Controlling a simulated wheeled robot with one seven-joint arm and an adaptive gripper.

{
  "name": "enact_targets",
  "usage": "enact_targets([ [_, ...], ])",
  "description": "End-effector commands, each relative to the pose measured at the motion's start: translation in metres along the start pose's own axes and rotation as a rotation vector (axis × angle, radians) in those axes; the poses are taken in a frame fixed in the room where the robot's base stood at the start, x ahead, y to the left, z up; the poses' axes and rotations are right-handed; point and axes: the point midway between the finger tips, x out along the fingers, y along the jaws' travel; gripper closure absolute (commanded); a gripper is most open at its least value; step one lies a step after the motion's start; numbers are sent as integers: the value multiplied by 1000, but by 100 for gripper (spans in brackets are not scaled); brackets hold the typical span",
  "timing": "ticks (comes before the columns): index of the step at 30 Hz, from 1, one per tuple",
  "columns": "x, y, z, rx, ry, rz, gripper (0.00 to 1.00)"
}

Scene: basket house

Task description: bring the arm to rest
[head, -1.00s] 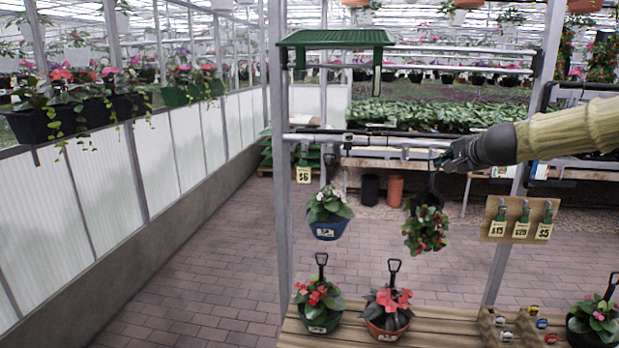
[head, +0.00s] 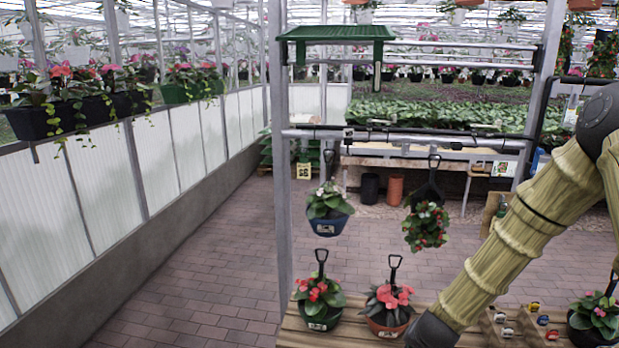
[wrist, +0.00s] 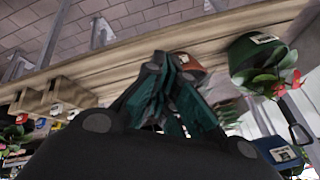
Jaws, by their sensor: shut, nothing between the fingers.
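My gripper (wrist: 172,92) shows in the wrist view with its dark green fingers together and empty. They overlap a terracotta pot (wrist: 188,64) that is partly hidden behind them. In the head view my arm slants from the upper right down to the bottom edge, in front of the wooden shelf (head: 347,338). The fingers themselves do not show there. The wrist view is tilted, with the shelf edge (wrist: 120,62) running across its upper part.
A red-flowered plant in a terracotta pot (head: 388,326) and one in a green pot (head: 318,318) stand on the shelf. A blue pot (head: 328,224) and a red-flowered plant (head: 426,228) hang from the rail (head: 400,138). A compartment tray (head: 500,328) sits at the right.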

Motion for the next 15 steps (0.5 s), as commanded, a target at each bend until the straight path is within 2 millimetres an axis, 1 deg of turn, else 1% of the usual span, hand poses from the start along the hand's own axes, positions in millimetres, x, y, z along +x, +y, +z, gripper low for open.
enact_targets([
  [1,10,17,27,-43,-26,26,100],
  [4,24,48,74,-128,-72,65,100],
  [7,32,80,122,-213,-123,97,100],
  [8,34,89,137,-238,-140,106,100],
  [9,35,102,155,-272,-162,116,100],
  [11,36,122,184,-323,-199,131,100],
  [12,35,135,203,-356,-224,139,100],
  [14,33,154,231,-404,-264,148,100],
  [15,30,167,250,-435,-291,154,100],
])
